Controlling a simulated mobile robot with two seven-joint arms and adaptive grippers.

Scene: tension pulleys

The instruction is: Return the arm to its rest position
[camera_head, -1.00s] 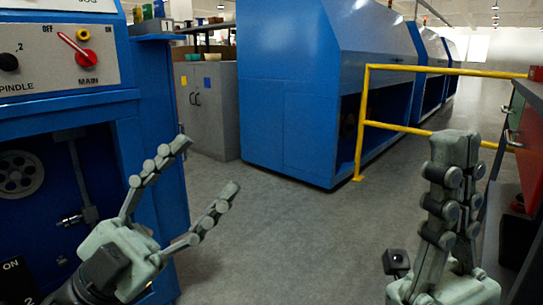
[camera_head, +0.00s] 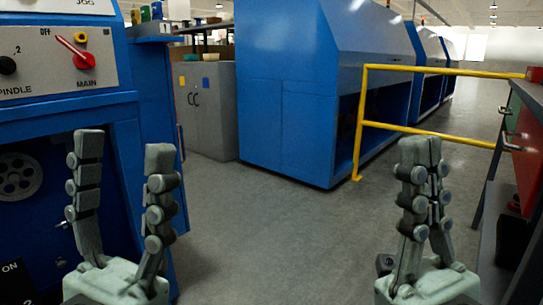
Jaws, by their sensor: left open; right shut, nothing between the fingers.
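My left gripper (camera_head: 122,155) is at the lower left of the head view. It points upward with its two fingers spread apart and nothing between them. It stands in front of the blue machine. My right gripper (camera_head: 419,150) is at the lower right, also upright. Its two fingers are closed together and hold nothing. Neither gripper visibly touches anything. The arms behind both grippers are hidden below the frame.
A blue machine (camera_head: 155,90) with a red main switch (camera_head: 83,60) stands close on the left. A large blue machine (camera_head: 290,110) and a yellow rail (camera_head: 430,130) are ahead. A dark bench (camera_head: 500,160) edges the right. The grey floor (camera_head: 290,240) between is clear.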

